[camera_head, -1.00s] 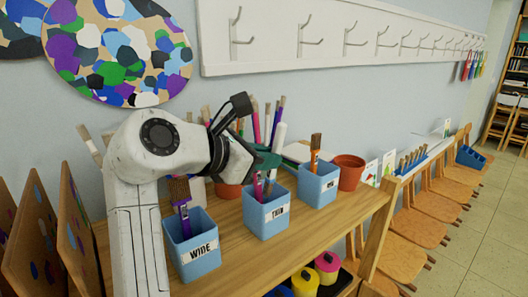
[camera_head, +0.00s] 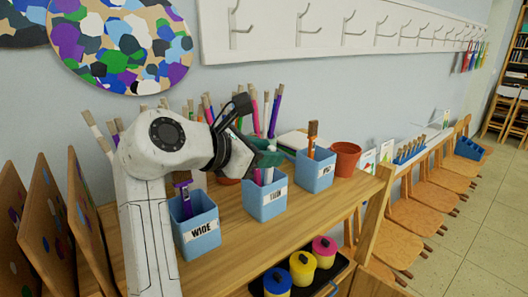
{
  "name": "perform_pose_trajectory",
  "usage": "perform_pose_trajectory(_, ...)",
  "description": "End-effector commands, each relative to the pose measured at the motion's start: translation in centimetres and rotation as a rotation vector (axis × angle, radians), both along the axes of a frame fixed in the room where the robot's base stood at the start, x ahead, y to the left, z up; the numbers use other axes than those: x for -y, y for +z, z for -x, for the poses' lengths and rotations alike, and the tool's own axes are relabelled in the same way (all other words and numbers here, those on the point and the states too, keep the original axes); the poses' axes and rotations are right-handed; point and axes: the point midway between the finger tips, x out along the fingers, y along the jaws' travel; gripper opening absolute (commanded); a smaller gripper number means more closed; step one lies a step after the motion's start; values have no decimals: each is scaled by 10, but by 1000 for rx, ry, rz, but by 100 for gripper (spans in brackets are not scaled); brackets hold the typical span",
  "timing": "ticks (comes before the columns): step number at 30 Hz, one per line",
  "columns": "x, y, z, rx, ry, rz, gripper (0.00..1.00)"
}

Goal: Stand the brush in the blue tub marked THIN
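The blue tub marked THIN (camera_head: 265,203) stands in the middle of the wooden shelf top. Slim handles, one pink (camera_head: 257,177) and one white (camera_head: 268,176), show at its mouth just below my gripper (camera_head: 268,158). A third blue tub (camera_head: 316,173) at the right holds an orange brush (camera_head: 312,136).
A terracotta pot (camera_head: 346,158) stands right of the tubs. Several tall brushes rise behind my gripper. Painted boards (camera_head: 36,225) lean at the left. Paint pots (camera_head: 302,268) sit on a dark tray below. The front of the shelf top (camera_head: 265,240) is clear.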

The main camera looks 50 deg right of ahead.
Motion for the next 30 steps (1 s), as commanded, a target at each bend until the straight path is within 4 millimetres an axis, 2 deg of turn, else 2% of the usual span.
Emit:
perform_pose_trajectory(2,0,0,0,0,0,0,44)
perform_pose_trajectory(11,0,2,0,1,0,0,44)
perform_pose_trajectory(14,0,11,0,2,0,0,44)
perform_pose_trajectory(18,0,34,1,6,-1,0,44)
perform_pose_trajectory(28,-14,89,49,8,-2,-1,44)
perform_pose_trajectory(30,-18,94,63,7,-1,0,44)
